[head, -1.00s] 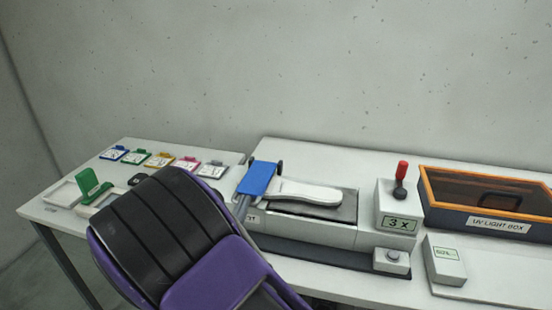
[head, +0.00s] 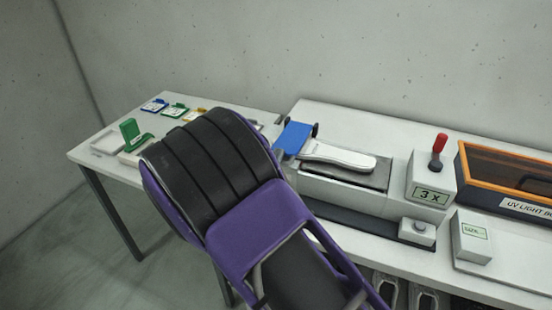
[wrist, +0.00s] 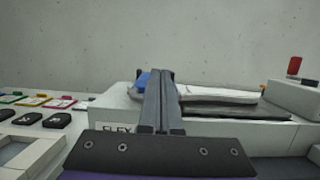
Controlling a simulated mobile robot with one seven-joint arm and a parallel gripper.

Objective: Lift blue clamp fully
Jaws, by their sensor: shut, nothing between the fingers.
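The blue clamp (head: 293,138) lies at the left end of the flex machine (head: 345,192), over the end of a white shoe sole (head: 340,156). In the wrist view a small part of the blue clamp (wrist: 143,78) shows behind my fingers, which hide most of it. My gripper (wrist: 162,98) is shut and empty, with its fingers in front of the clamp. I cannot tell if they touch it. In the head view my own arm hides most of the gripper.
A counter box with a red-knobbed lever (head: 438,152) stands right of the machine, beside the UV light box (head: 510,180). A small button box (head: 417,232) sits in front. Coloured cards (head: 174,111) and a green stand (head: 132,134) are on the left table.

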